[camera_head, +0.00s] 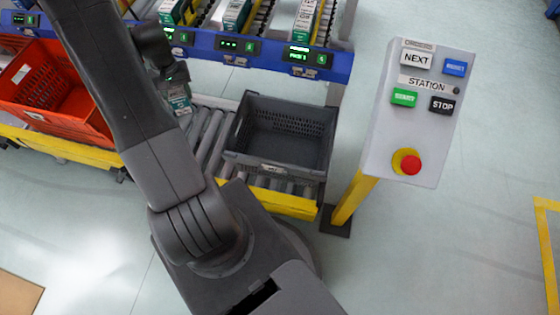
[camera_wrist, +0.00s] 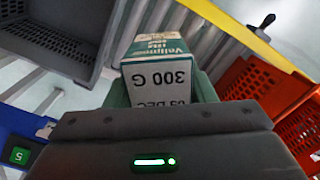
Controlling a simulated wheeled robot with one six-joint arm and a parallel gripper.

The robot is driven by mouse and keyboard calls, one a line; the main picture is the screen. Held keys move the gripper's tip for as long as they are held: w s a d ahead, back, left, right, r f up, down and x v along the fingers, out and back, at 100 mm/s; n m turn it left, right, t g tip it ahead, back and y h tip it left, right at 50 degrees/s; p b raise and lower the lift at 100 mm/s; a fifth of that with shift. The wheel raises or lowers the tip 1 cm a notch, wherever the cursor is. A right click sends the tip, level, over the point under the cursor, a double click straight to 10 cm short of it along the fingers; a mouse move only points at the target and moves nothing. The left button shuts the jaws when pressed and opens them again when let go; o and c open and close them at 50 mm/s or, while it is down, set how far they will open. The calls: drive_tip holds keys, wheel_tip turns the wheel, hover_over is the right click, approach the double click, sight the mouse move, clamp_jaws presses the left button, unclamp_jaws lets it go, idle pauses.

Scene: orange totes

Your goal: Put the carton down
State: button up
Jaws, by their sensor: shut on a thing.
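The carton (camera_head: 180,99) is white and green, and its printed end reading "300 G" faces the camera in the wrist view (camera_wrist: 158,75). My gripper (camera_head: 175,79) is shut on the carton and points down over the roller conveyor (camera_head: 211,130). The carton is between the orange tote on the left and the grey tote on the right, outside both. Its lower end is beyond the gripper; I cannot tell whether it touches the rollers.
An empty grey tote (camera_head: 231,155) sits on the conveyor to the right. An orange tote (camera_head: 20,112) sits at the left. A blue-fronted rack (camera_head: 265,52) holding several cartons stands behind. A grey button panel (camera_head: 375,145) on a yellow post stands at right.

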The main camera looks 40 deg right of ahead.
drive_tip(key=s+d+f+m+b, duration=0.3)
drive_tip(key=s+d+f+b, duration=0.1)
drive_tip(key=d+f+b, duration=0.35)
drive_tip(key=s+d+f+m+b, duration=0.2)
drive_tip(key=s+d+f+b, duration=0.2)
drive_tip(key=d+f+b, duration=0.3)
drive_tip(key=shift+m, duration=0.7)
drive_tip(key=s+d+f+b, duration=0.1)
drive_tip(key=f+b, duration=0.2)
drive_tip(key=f, duration=0.5)
drive_tip(key=s+d+f+b, duration=0.1)
drive_tip(key=d+f+b, duration=0.1)
drive_tip(key=f, duration=0.6)
drive_tip(key=s+d+f+b, duration=0.1)
drive_tip(key=f+b, duration=0.3)
drive_tip(key=f, duration=0.4)
drive_tip(key=shift+d+f+b, duration=0.3)
drive_tip(key=shift+b, duration=0.05)
drive_tip(key=shift+f, duration=0.1)
drive_tip(key=shift+f+b, duration=0.3)
drive_tip(key=shift+b, duration=0.1)
drive_tip(key=o, duration=1.1)
drive_tip(key=shift+o, duration=0.2)
drive_tip(key=shift+r, duration=0.1)
